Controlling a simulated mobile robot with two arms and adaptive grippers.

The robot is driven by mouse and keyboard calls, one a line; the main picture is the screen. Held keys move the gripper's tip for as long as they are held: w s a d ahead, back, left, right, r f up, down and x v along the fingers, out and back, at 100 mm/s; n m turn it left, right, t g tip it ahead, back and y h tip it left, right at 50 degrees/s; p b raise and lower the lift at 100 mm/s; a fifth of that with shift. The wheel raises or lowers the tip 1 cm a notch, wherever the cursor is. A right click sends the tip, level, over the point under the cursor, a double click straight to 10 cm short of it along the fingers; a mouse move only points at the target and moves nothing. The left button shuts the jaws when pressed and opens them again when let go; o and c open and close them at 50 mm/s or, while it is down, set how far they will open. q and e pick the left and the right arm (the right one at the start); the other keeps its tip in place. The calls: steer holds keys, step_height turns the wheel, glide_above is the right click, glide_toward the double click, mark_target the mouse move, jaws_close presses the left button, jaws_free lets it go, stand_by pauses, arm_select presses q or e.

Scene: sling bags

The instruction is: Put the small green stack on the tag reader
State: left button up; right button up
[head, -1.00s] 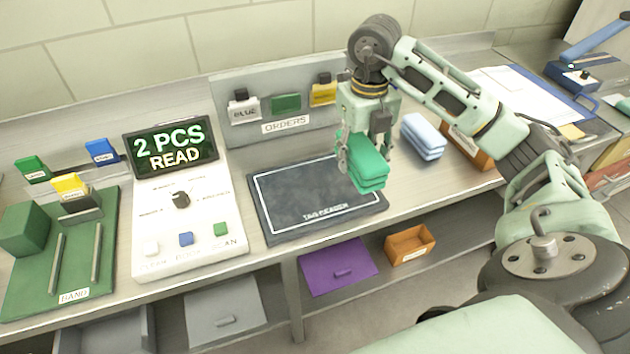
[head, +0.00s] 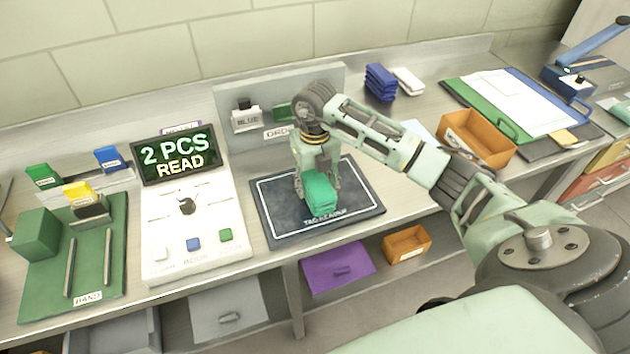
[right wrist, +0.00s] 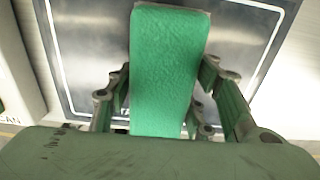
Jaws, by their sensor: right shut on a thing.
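The small green stack (head: 320,193) is in my right gripper (head: 318,188), over the front middle of the dark tag reader (head: 278,221) in the head view. My right gripper is shut on it, a finger on each side. In the right wrist view the green stack (right wrist: 165,70) lies between the fingers, with the tag reader (right wrist: 85,60) beneath. I cannot tell whether the stack touches the reader's surface. My left gripper is not in view.
A white console (head: 190,225) with a screen (head: 176,155) reading "2 PCS READ" stands left of the reader. A green band stand (head: 90,245) is further left. An orange bin (head: 475,140), a blue stack (head: 381,82) and a white stack (head: 408,81) are to the right.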

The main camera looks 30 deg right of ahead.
mark_target(314, 177)
steer(key=shift+f, duration=0.15)
steer(key=o, duration=1.3)
steer(key=shift+r, duration=0.2)
step_height(314, 177, up, 11)
steer(key=b, duration=0.2)
steer(key=shift+r+b, duration=0.15)
steer(key=shift+b, duration=0.15)
steer(key=shift+r, duration=0.4)
